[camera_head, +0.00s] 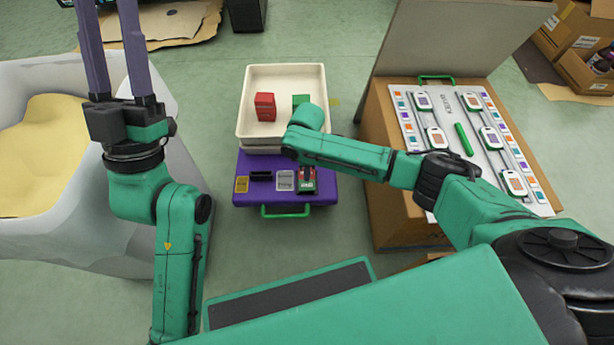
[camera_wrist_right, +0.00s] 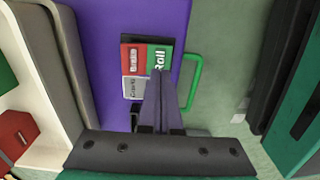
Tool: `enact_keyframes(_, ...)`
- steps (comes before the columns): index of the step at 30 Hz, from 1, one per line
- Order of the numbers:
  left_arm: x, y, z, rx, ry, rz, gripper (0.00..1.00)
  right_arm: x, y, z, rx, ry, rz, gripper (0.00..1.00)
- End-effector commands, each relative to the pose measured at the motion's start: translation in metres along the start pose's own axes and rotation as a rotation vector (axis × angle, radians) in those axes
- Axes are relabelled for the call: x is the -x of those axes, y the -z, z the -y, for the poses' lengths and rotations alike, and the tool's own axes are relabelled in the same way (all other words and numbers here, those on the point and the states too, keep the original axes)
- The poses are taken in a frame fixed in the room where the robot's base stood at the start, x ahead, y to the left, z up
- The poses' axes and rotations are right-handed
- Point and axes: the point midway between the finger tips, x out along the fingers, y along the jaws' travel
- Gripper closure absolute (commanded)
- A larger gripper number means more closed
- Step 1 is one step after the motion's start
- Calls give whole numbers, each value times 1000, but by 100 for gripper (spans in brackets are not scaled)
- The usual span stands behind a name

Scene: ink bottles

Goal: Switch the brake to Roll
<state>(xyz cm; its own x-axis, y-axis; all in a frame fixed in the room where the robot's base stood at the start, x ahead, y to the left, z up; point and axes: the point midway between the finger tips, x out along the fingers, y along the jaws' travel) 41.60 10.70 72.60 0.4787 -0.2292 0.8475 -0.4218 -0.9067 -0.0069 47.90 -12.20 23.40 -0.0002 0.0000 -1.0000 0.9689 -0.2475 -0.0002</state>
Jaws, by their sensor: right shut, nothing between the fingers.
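The brake switch (camera_head: 307,187) sits at the right of the front ledge of a purple cart (camera_head: 243,166). In the right wrist view, it has a red half marked "Brake" (camera_wrist_right: 132,60) and a green half marked "Roll" (camera_wrist_right: 161,59). My right gripper (camera_head: 306,172) is shut and empty, pointing down at the switch. In the right wrist view, its fingertips (camera_wrist_right: 157,74) overlap the lower edge of the green half; I cannot tell whether they touch. The fingers hide part of the switch. My left gripper (camera_head: 113,48) is open and empty, pointing up at the left.
A cream tray (camera_head: 320,85) on the cart holds a red block (camera_head: 265,107) and a green block (camera_head: 300,101). A green handle (camera_head: 286,212) projects from the cart's front. A white bin (camera_head: 110,220) stands left; a wooden cabinet (camera_head: 395,220) with a labelled board stands right.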

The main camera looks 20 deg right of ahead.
Motion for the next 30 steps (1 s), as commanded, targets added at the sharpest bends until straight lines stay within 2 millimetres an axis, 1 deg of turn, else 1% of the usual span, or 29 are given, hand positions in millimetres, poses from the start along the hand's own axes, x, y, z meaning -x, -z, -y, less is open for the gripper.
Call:
enact_keyframes(12, 21, -38, 1, 31, 22, 137, 50, 4, 0, 0, 0, 0, 0, 100)
enact_keyframes(20, 32, -55, 2, 48, 36, 202, 50, 7, 0, 0, 0, 0, 0, 100)
enact_keyframes(27, 51, -78, 1, 67, 48, 291, 50, 8, 0, 0, 0, 0, 0, 100)
enact_keyframes(30, 58, -85, 0, 74, 52, 318, 50, 9, 0, 0, 0, 0, 0, 100)
